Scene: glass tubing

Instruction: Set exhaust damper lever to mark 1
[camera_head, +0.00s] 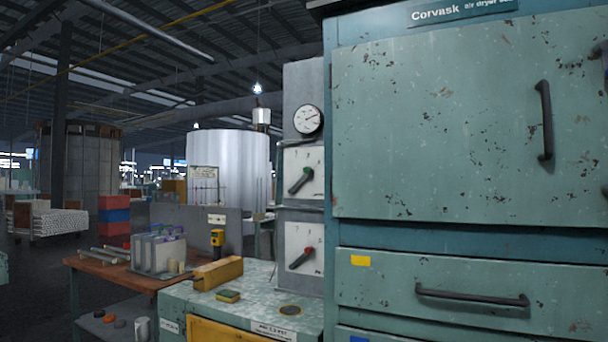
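Two white dial plates are mounted one above the other on a grey column left of the big green cabinet. The upper plate (318,160) carries a dark lever (298,182) with a green hub or knob at its upper right end. The lower plate (317,235) carries a dark lever (298,260) with a red one. Both levers slant from lower left to upper right. The marks and any names on the plates are too small to read, so I cannot tell which lever is the exhaust damper. My gripper is not in view.
A round gauge (308,119) sits above the plates. The green cabinet (430,130) with dark handles fills the right. A low bench top (262,285) below the plates holds a yellow block (218,273) and a sponge (229,296). A wooden table (120,276) stands left.

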